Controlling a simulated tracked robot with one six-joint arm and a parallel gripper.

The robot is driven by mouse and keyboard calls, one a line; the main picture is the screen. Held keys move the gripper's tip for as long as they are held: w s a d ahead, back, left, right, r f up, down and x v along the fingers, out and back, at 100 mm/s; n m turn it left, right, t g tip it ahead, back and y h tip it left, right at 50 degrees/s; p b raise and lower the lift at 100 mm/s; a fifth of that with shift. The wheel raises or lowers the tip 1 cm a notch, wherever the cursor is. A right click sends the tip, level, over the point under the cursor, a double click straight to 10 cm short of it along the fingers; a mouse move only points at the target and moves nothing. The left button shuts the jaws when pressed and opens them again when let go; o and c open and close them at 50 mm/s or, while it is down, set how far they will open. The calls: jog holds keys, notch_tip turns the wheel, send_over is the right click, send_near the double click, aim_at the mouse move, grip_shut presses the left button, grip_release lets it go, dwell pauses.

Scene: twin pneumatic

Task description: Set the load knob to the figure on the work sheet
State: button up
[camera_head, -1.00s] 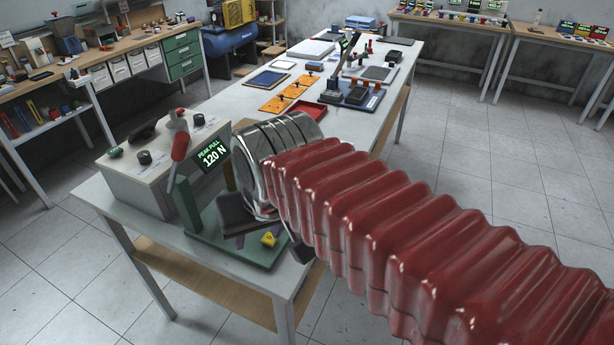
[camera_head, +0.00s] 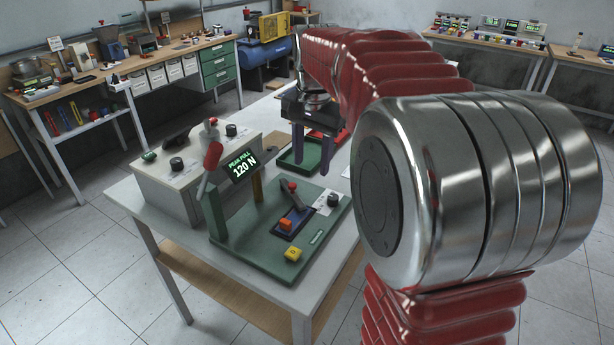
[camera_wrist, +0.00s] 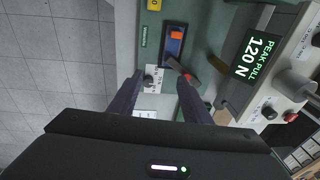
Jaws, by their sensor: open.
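A black knob (camera_head: 333,199) with a white printed label stands at the right of the green base plate (camera_head: 262,255). Other black knobs, one at the front (camera_head: 177,164) and one at the back (camera_head: 231,130), sit on the grey-white box. I cannot tell which is the load knob. A display (camera_head: 242,166) reads "PEAK PULL 120 N". My gripper (camera_head: 311,166) is open and empty, pointing down just behind the plate's knob. No work sheet can be made out.
The green plate carries a red-tipped lever (camera_head: 291,188), an orange block (camera_head: 286,224) and a yellow button (camera_head: 293,254). A green tray (camera_head: 296,160) lies behind the plate. My arm hides the table's right side.

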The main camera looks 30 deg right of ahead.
aim_at(333, 196)
jog(key=w+d+f+m+g, duration=0.1)
jog(key=w+d+f+m, duration=0.3)
jog(key=d, duration=0.6)
jog(key=shift+w+m+g+y, duration=0.3)
jog(key=shift+w+m, duration=0.1)
jog(key=shift+w, duration=0.15)
jog(key=shift+f, duration=0.2)
notch_tip(333, 196, down, 14)
jog(key=shift+r, duration=0.2)
jog(key=c, duration=1)
